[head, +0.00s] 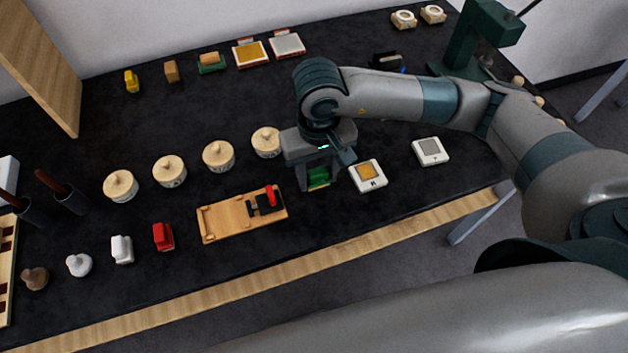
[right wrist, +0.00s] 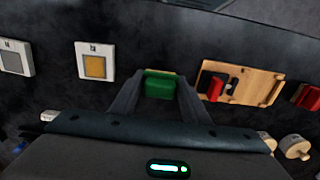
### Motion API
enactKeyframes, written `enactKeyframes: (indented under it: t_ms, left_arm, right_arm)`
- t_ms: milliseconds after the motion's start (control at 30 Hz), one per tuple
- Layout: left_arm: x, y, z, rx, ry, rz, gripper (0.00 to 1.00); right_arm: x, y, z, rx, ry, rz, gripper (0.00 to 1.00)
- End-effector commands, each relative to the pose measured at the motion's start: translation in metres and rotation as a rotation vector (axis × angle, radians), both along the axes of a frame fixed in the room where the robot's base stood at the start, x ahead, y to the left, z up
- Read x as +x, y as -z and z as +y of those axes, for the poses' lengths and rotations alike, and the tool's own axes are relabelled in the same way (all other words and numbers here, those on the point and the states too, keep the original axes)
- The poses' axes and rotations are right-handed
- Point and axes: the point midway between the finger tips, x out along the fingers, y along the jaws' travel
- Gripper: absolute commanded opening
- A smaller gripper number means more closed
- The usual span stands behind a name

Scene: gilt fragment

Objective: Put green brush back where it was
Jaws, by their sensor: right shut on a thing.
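The green brush (head: 318,177) is a small green block between the fingers of my right gripper (head: 318,186), low over the dark table (head: 235,105). In the right wrist view the green brush (right wrist: 159,88) sits between the two fingertips, with a thin yellowish edge on its far side. My right gripper (right wrist: 160,95) is shut on it. I cannot tell whether the brush touches the table. My left gripper is not in view.
A wooden board (head: 222,222) with a red-handled tool lies left of the gripper, and a white-framed yellow tile (head: 368,176) lies right. Several round lidded pots (head: 218,155) stand in a row at left. Yellow (head: 131,81) and tan (head: 171,71) blocks stand at the back.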

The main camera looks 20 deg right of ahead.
Motion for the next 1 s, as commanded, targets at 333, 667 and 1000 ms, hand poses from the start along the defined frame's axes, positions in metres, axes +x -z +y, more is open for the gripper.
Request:
enactKeyframes:
  t_ms: [333, 667, 1000]
  left_arm:
    - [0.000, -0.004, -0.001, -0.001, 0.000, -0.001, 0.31]
    - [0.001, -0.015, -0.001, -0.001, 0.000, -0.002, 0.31]
    - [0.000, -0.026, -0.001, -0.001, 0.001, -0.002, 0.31]
  right_arm:
    - [-0.004, 0.006, 0.009, 0.000, 0.000, -0.001, 0.17]
    - [-0.005, 0.018, 0.009, 0.000, 0.003, 0.004, 0.17]
    - [-0.003, 0.046, 0.009, 0.001, 0.001, -0.001, 0.17]
